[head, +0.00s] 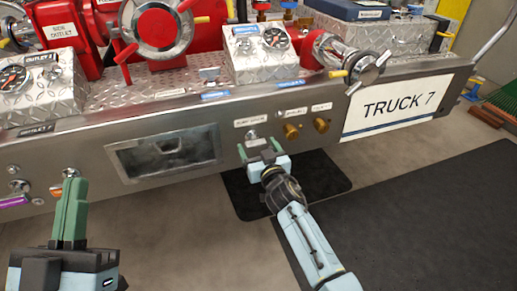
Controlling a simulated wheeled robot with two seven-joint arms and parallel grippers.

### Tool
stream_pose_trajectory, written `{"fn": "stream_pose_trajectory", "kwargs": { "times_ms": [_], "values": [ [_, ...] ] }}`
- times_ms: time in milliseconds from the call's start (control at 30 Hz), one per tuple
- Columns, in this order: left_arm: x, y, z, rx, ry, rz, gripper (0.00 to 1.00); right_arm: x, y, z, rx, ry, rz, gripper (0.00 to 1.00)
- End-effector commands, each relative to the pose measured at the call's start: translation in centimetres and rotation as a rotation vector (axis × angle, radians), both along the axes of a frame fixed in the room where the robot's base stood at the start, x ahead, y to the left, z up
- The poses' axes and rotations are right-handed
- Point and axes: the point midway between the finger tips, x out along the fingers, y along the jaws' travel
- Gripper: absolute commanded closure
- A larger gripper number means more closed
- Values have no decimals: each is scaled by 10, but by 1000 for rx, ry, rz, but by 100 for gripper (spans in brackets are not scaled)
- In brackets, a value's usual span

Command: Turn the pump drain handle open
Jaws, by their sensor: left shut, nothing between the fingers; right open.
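The front panel of the bumper (85,153) carries a small metal fitting (252,136) under a white label (250,122). The label's text is too small to read surely, but this fitting looks like the pump drain handle. My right gripper (258,147) is just below and in front of it, its green fingers apart on either side. The gripper partly covers the area below the fitting, and I cannot tell whether it touches. My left gripper (72,207) is at the lower left, shut and empty, fingers pointing up, well away from the fitting.
Two brass knobs (291,131) (321,125) sit right of the fitting. A recessed window (165,153) lies to the left. Red pump valves (165,28) and gauges (276,38) stand on top. A dark mat (430,215) covers the floor at right.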

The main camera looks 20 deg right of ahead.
Motion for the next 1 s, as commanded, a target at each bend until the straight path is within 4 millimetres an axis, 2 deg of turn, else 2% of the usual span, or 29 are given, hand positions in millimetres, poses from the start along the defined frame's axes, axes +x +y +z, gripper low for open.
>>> {"fn": "stream_pose_trajectory", "kwargs": {
  "times_ms": [67,300,400,567,800,1000],
  "values": [
    [0,0,0,0,1,0,100,0,0,0,0,0,0,23],
    [0,0,0,1,2,0,100,0,0,0,0,0,0,54],
    [0,0,0,1,3,0,100,0,0,0,0,0,0,65],
    [0,0,0,1,4,0,100,0,0,0,-43,-1,0,65],
    [1,0,-1,3,11,1,100,0,0,-1,-280,-9,-1,65],
    [1,0,-1,3,12,1,100,0,1,-1,-408,-13,-1,65]
  ]
}}
